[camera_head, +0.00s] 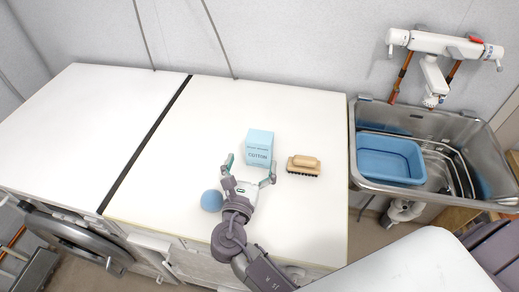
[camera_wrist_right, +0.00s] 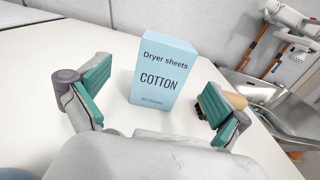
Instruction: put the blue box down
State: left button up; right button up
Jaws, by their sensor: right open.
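The blue box (camera_head: 259,145), printed "Dryer sheets COTTON", stands upright on the white worktop (camera_head: 206,110). In the right wrist view the box (camera_wrist_right: 163,75) stands straight ahead between the spread fingers. My right gripper (camera_head: 249,172) is open just in front of the box, one finger to each side, with visible gaps between the teal pads and the box. The gripper also shows in the right wrist view (camera_wrist_right: 158,100). My left gripper is in neither view.
A wooden brush (camera_head: 303,163) lies right of the box. A blue ball (camera_head: 211,200) sits left of my right gripper. A metal sink (camera_head: 455,128) with a blue tub (camera_head: 391,160) is at the right. The left part of the worktop is clear.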

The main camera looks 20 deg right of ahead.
aim_at(258, 150)
jog(key=x, duration=0.3)
jog(key=b+x, duration=0.1)
jog(key=x, duration=0.3)
jog(key=shift+s+d, duration=0.2)
jog(key=shift+d, duration=0.05)
jog(key=shift+s+r, duration=0.1)
jog(key=shift+c, duration=1)
jog(key=c, duration=1.2)
